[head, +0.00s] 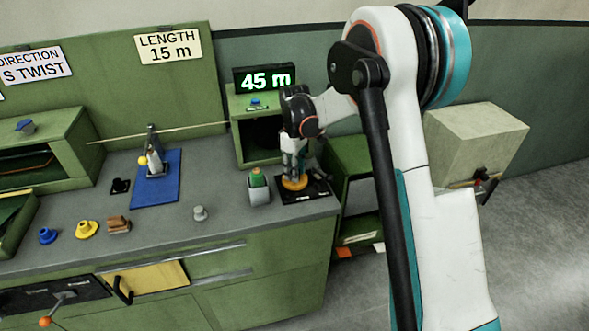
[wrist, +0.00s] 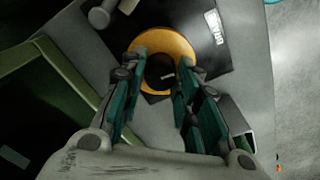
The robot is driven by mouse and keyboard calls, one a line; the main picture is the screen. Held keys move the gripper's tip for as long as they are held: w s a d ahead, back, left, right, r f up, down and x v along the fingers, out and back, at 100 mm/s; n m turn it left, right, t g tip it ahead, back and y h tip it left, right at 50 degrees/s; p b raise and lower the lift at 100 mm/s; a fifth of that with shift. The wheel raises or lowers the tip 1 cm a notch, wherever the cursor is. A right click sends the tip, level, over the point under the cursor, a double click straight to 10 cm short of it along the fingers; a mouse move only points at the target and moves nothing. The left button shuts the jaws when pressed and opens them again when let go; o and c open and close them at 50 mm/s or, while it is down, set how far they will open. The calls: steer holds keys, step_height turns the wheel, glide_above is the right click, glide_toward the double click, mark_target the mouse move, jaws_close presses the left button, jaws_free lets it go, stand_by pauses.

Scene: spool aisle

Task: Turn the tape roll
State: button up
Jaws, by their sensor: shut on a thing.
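The tape roll (head: 295,184) is a yellow-orange ring lying flat on a black plate (head: 318,190) at the right end of the bench. My gripper (head: 293,176) points down onto the roll. The fingers hide parts of the ring's sides.
A display (head: 264,79) reads 45 m, and a sign (head: 168,48) reads LENGTH 15 m. A grey holder (head: 259,194) with a green item stands left of the plate. A blue mat (head: 157,187) and several small spools lie further left.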

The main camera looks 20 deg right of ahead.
steer(key=m, duration=0.4)
steer(key=shift+p, duration=0.3)
steer(key=m, duration=0.7)
steer(key=shift+m+p, duration=0.3)
steer(key=shift+p, duration=0.05)
steer(key=shift+m, duration=1.7)
steer(key=o, duration=1.1)
steer(key=shift+c, duration=0.2)
